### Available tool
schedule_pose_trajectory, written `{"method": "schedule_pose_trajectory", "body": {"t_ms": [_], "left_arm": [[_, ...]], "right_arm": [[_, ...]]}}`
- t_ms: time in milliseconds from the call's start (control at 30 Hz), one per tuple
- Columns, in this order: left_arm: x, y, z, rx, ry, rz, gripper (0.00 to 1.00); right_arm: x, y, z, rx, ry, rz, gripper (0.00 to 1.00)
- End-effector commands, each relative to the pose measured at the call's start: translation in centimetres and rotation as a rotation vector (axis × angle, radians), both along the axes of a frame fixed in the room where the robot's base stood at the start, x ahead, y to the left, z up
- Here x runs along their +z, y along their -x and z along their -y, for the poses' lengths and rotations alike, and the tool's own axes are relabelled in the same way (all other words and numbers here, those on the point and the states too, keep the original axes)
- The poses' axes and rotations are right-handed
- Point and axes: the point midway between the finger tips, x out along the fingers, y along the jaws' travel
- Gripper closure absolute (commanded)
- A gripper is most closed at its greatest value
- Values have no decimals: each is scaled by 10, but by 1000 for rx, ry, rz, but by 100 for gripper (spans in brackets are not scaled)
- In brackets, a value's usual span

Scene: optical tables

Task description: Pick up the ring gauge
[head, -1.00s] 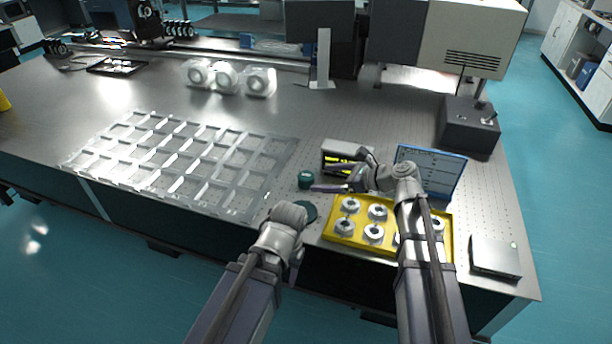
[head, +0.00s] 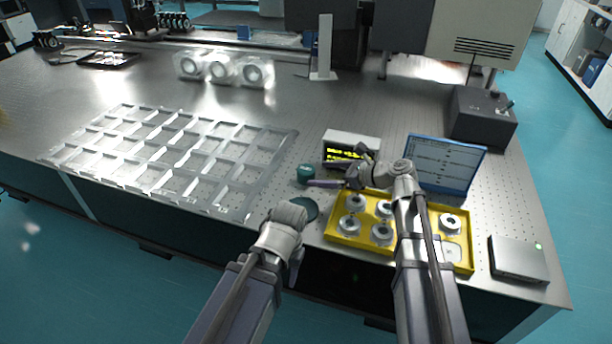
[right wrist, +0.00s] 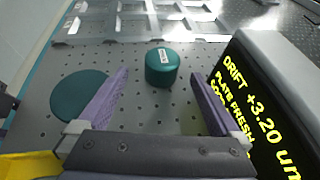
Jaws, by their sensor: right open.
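A short teal cylinder with a white label (right wrist: 161,68) stands upright on the table, likely the ring gauge; no hole shows. In the head view the cylinder (head: 305,174) is left of the display box. My right gripper (head: 330,169) is open and empty, low over the table beside it. In the right wrist view the cylinder shows between and beyond the two purple fingertips of my right gripper (right wrist: 159,74), apart from both. Metal rings (head: 382,233) sit in a yellow tray (head: 336,240), partly hidden by my right arm.
A flat teal disc (right wrist: 78,95) lies left of the cylinder. The display box (head: 350,140) reads drift +3.20 um and stands close to the right finger. A blue-framed screen (head: 445,165), a small silver box (head: 518,259) and a clear compartmented grid (head: 170,155) are also on the table.

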Motion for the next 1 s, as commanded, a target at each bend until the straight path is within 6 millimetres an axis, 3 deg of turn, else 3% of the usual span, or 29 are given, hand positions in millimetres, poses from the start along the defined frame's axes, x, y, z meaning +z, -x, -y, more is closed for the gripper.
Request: {"method": "schedule_pose_trajectory", "body": {"t_ms": [367,700,933,1000], "left_arm": [[-9,0,0,0,0,0,50],[-25,0,0,0,0,0,50],[-24,0,0,0,0,0,50],[-24,0,0,0,0,0,50]], "right_arm": [[-9,-12,-18,0,0,1,0],[-25,-33,-52,1,2,1,0],[-24,-34,-54,-1,2,1,0],[-24,-34,-54,-1,1,1,8]]}}
